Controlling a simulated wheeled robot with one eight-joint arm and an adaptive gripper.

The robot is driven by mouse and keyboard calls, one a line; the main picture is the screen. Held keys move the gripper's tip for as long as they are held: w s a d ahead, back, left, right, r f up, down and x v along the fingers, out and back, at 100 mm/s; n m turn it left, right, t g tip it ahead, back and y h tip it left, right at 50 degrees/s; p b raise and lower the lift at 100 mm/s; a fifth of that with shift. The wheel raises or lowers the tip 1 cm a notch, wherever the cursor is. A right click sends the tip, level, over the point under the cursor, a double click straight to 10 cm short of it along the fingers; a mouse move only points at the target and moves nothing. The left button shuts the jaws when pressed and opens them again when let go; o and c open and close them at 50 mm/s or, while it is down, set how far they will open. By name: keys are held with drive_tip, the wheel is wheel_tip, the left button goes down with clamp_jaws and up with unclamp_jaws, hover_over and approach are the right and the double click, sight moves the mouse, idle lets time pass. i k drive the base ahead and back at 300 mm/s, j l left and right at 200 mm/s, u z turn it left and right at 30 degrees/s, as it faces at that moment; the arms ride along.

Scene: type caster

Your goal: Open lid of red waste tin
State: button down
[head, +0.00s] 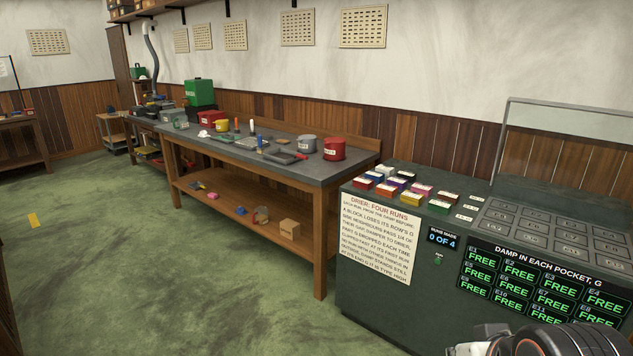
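A red tin (334,149) with a pale label on its front stands upright near the right end of the long workbench. Its top looks covered, but it is too small here to make out the lid's edge or hinge. Part of my own arm shows at the bottom right corner, in front of the green cabinet and well apart from the tin. My gripper's fingers do not show.
The grey-topped workbench (270,160) also bears a grey tin (307,144), a red box (211,118) and hand tools. A dark green cabinet (385,275) with coloured blocks stands to its right. Green floor (190,275) before the bench is clear.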

sight(334, 140)
drive_tip(key=i+j, duration=0.15)
drive_tip(key=i, duration=0.3)
drive_tip(key=i+j+z, duration=0.15)
drive_tip(key=i, duration=0.3)
drive_tip(key=i+j, duration=0.2)
drive_tip(key=i, duration=0.2)
drive_tip(key=i+j+z, duration=0.7)
drive_tip(key=j, duration=0.35)
drive_tip(key=i+j+z, duration=0.2)
drive_tip(key=j, duration=0.2)
drive_tip(key=i, duration=0.05)
